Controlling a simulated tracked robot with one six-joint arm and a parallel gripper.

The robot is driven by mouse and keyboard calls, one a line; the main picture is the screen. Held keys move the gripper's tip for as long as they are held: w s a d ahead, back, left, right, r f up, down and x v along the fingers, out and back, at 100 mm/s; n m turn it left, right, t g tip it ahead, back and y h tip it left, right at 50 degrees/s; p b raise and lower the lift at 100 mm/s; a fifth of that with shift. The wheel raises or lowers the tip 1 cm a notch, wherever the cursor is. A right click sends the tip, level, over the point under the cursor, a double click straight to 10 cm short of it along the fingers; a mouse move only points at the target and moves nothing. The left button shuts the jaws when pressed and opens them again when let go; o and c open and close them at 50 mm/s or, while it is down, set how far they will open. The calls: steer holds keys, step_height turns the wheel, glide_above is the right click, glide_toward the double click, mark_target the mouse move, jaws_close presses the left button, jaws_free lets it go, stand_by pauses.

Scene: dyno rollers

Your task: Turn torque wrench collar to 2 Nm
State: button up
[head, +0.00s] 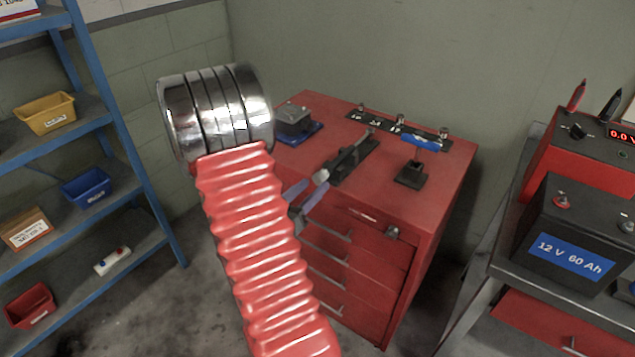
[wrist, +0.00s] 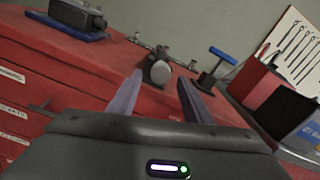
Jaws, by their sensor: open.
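The torque wrench (head: 350,156) lies in a dark holder on top of the red cabinet, its rounded grey end pointing towards me. In the wrist view that end of the wrench (wrist: 160,72) shows between and just beyond my fingertips. My gripper (head: 312,186) is open in front of the cabinet's near edge, close to the wrench end. In the wrist view the two purplish fingers of my gripper (wrist: 161,82) stand apart, one on each side of the wrench end, with nothing held. I cannot tell whether they touch it. The collar's scale is too small to read.
A blue T-handle tool (head: 420,141) stands in a black block right of the wrench. A grey device on a blue base (head: 295,122) sits left. A black rail with metal knobs (head: 398,126) runs along the back. A battery (head: 570,245) stands on a bench at right.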

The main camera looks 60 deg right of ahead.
mark_target(317, 183)
steer(key=shift+s+d, duration=0.15)
steer(key=shift+d, duration=0.7)
steer(key=shift+s+d, duration=0.15)
steer(key=shift+d, duration=0.7)
steer(key=c, duration=1.1)
